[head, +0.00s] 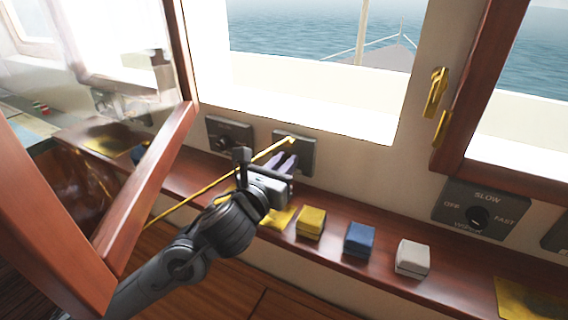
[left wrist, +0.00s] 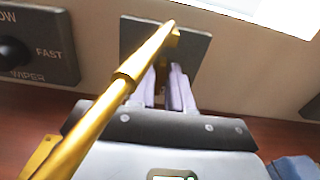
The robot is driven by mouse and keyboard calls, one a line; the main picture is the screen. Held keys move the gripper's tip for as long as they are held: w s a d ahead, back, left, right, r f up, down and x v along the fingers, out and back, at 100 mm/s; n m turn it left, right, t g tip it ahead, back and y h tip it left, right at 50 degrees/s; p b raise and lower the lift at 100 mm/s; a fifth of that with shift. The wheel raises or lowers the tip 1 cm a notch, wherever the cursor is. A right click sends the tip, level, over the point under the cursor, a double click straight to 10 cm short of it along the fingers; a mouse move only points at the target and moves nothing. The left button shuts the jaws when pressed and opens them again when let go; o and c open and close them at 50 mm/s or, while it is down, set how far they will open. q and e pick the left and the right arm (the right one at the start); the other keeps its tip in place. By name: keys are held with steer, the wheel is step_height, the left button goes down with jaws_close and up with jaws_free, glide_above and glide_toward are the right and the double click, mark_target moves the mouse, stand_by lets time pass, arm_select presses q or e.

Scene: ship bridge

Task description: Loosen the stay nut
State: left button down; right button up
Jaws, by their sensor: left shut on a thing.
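The brass stay rod (head: 220,182) runs from the open window sash at the left up to the grey wall plate (head: 308,146). In the left wrist view the rod (left wrist: 95,118) crosses in front of my gripper and has a thicker collar partway along. A short brass end piece (left wrist: 174,38) bends down at its tip, before the plate (left wrist: 198,46). My left gripper (head: 287,163) is at this end, below the rod, fingers towards the plate. Its fingers (left wrist: 166,88) are close together, shut on what seems to be the stay nut; the nut itself is mostly hidden. My right gripper is not in view.
The wooden sill carries a yellow block (head: 311,223), a blue block (head: 360,239) and a white block (head: 412,258) right of my arm. A wiper switch panel (head: 482,212) is on the wall at right. The open wooden sash (head: 150,190) stands close to my left arm.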

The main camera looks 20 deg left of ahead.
arm_select(q)
steer(key=n, duration=0.4)
steer(key=shift+a+f+b, duration=0.1)
steer(key=shift+b, duration=0.25)
steer(key=n, duration=0.4)
steer(key=shift+n, duration=0.3)
steer(key=n, duration=0.4)
steer(key=shift+a, duration=0.1)
steer(key=n+p, duration=0.1)
steer(key=n, duration=0.4)
steer(key=shift+f, duration=0.15)
steer(key=c, duration=1.1)
jaws_free()
